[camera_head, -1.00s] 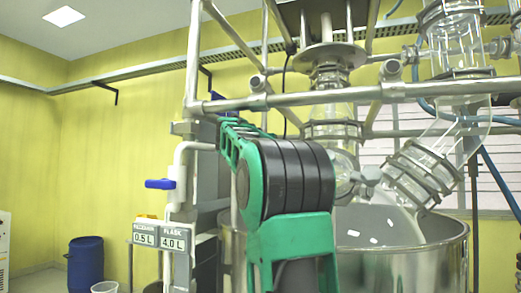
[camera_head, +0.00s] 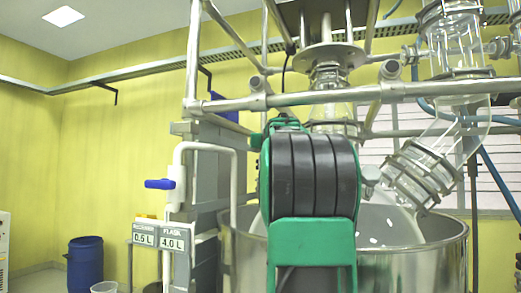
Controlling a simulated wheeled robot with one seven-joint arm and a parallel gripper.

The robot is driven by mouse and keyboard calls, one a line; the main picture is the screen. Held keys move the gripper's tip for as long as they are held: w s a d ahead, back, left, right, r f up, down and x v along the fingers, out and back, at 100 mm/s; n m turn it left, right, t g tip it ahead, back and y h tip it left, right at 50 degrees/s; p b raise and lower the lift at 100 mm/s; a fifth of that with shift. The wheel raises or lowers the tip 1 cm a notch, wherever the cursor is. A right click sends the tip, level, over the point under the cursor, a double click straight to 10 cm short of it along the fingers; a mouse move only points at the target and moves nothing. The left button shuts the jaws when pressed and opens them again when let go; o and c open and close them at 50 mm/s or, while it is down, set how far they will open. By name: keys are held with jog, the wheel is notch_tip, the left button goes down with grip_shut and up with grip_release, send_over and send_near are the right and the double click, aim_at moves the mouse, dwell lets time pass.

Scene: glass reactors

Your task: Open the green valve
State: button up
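I see no valve that is clearly green. A valve with a blue lever handle (camera_head: 160,184) sits on the white pipe left of centre, its handle pointing left. The green and black part in the middle foreground is my own arm. It stands in front of the lower glass reactor parts and part of the steel vessel and hides what is behind it. My gripper is not in view, so I cannot tell whether it is open or shut.
A large steel vessel (camera_head: 440,240) stands at the right, with a slanted glass tube (camera_head: 420,176) above it. A metal pipe frame (camera_head: 300,98) crosses the view. A blue barrel (camera_head: 85,262) stands at the lower left. Signs (camera_head: 158,237) read 0.5 L and 4.0 L.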

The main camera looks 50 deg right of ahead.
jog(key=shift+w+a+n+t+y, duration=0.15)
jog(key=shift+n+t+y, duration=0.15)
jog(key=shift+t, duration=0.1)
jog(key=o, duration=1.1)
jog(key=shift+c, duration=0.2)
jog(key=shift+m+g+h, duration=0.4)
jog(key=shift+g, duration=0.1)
